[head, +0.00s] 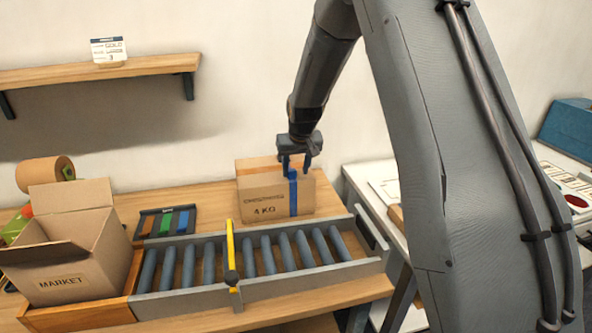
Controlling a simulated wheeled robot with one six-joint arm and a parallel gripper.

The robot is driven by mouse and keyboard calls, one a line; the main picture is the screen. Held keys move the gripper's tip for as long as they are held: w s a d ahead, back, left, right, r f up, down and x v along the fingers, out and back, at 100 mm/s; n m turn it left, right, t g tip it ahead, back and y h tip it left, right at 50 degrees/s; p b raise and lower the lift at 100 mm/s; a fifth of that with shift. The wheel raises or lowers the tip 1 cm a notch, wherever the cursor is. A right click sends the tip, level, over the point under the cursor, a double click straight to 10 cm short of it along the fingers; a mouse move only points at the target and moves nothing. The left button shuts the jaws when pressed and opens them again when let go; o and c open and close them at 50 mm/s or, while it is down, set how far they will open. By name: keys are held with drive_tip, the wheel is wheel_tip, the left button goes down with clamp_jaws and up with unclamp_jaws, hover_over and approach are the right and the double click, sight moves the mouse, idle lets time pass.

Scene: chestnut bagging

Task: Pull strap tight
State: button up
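A cardboard box (260,206) marked "4 KG" stands upright behind the roller conveyor, in the middle of the head view. A blue strap (293,197) runs down its front face, right of the lettering, with a blue piece at the top edge. My gripper (297,168) points down over the top of the box at the strap. Its two fingers look apart, one on each side of the blue piece. Whether they touch the strap is too small to tell. The back of the box is hidden.
A roller conveyor (255,295) with a yellow bar (231,252) across it lies in front of the box. An open "MARKET" carton (65,283) stands at left. A small rack of coloured strips (167,222) lies between. A wall shelf (100,70) is upper left.

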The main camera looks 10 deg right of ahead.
drive_tip(key=b+v, duration=0.2)
drive_tip(key=v, duration=0.5)
drive_tip(key=shift+s+r, duration=0.1)
drive_tip(key=s+f+g, duration=0.1)
drive_tip(key=s+f, duration=0.2)
drive_tip(key=s, duration=1.3)
drive_tip(key=s+f+g+b, duration=0.1)
drive_tip(key=s+f, duration=0.3)
drive_tip(key=s, duration=1.2)
drive_tip(key=shift+g, duration=0.5)
drive_tip(key=shift+a, duration=0.1)
